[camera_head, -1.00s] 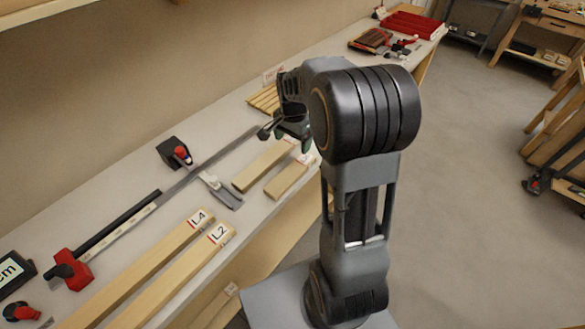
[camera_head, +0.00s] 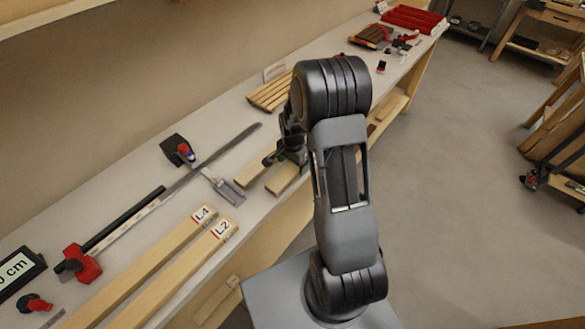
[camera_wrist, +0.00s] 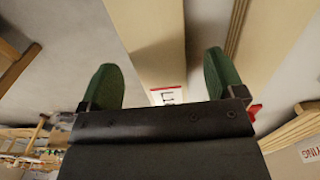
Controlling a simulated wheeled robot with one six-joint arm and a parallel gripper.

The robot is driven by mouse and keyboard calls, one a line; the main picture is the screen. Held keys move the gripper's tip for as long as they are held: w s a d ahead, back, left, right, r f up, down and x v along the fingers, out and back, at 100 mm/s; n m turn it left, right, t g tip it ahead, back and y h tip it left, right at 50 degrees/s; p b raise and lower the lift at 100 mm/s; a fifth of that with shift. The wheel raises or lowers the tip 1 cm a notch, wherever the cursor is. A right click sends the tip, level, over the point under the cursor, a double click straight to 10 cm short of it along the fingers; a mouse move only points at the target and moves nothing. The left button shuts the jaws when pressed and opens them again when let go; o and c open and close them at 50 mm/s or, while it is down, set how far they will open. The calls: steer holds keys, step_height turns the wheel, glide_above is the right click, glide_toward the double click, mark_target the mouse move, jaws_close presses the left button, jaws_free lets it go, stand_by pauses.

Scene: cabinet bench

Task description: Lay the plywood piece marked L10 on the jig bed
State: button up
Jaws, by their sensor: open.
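Two short plywood pieces lie side by side on the bench in the head view, a left one (camera_head: 253,167) and a right one (camera_head: 281,181). Their label ends are hidden behind my arm, so I cannot tell which is L10. My gripper (camera_head: 282,157) is over them. In the wrist view my gripper (camera_wrist: 160,66) is open, its green fingers either side of a pale piece (camera_wrist: 150,35). That piece's red-edged label (camera_wrist: 168,96) is partly covered by the gripper body and unreadable. I cannot tell for certain which fixture is the jig bed.
Long pieces marked L4 (camera_head: 170,249) and L2 (camera_head: 185,270) lie at the front. A metal rail (camera_head: 222,148) with a red clamp (camera_head: 82,264) runs behind them. A black block (camera_head: 176,150) and a slatted wooden stack (camera_head: 268,93) are farther back. A display (camera_head: 17,275) stands left.

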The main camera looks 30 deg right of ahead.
steer(key=shift+f, duration=0.9)
steer(key=shift+c, duration=0.4)
steer(key=c, duration=1.1)
steer(key=shift+r, duration=0.15)
